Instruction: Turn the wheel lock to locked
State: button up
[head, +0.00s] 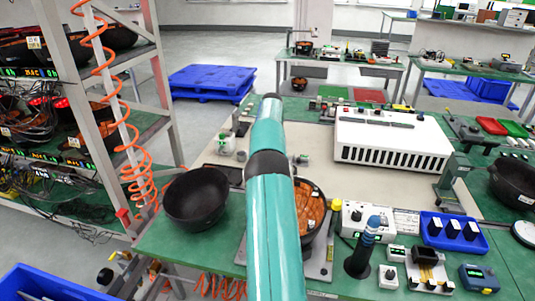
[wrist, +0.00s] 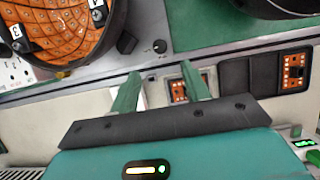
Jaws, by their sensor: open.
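No part is clearly marked as the wheel lock. A small black round knob (wrist: 160,46) with a pale mark sits on a grey plate beside an orange-patterned round piece (wrist: 60,28) in a dark rim; I cannot tell if this knob is the lock. The round piece also shows in the head view (head: 310,207), partly behind my arm. My gripper (wrist: 160,70) is open and empty in the wrist view, its two green fingers apart below the knob in the picture. In the head view my arm hides my gripper.
A black bowl (head: 196,199) stands left of my arm. A control box (head: 366,222), a dark upright post (head: 358,262) and a blue tray (head: 455,232) stand at right. A white vented box (head: 392,141) lies behind. A metal rack (head: 165,95) with a coiled orange hose (head: 112,100) borders the left.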

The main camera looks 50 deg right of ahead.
jog(key=v, duration=0.3)
jog(key=shift+d+r, duration=0.1)
jog(key=shift+r, duration=0.1)
dwell(0.7)
